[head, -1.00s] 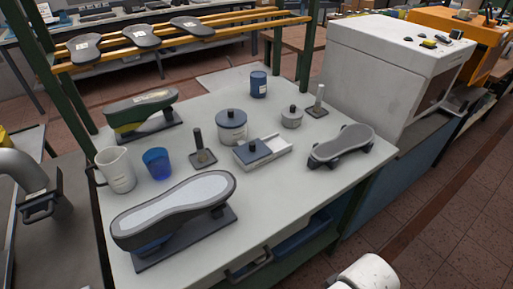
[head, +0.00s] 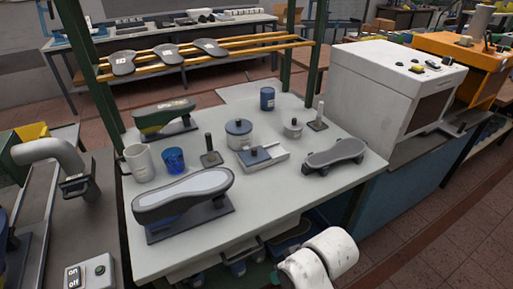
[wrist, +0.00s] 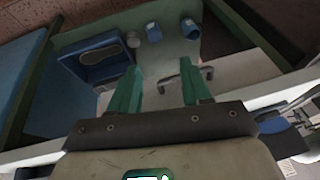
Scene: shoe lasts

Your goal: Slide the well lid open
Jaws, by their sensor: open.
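The well (head: 278,154) is a small white box lying on the pale table in the head view. The fingers are not seen in the head view, where only white links of my arm show at the bottom.
A lidded blue-grey pot (head: 239,135), a smaller pot (head: 293,129) and two upright posts on bases (head: 210,153) (head: 318,119) stand around the well. A shoe form (head: 335,154) is on its right, a larger one (head: 183,195) at front left. A white machine (head: 385,90) stands right.

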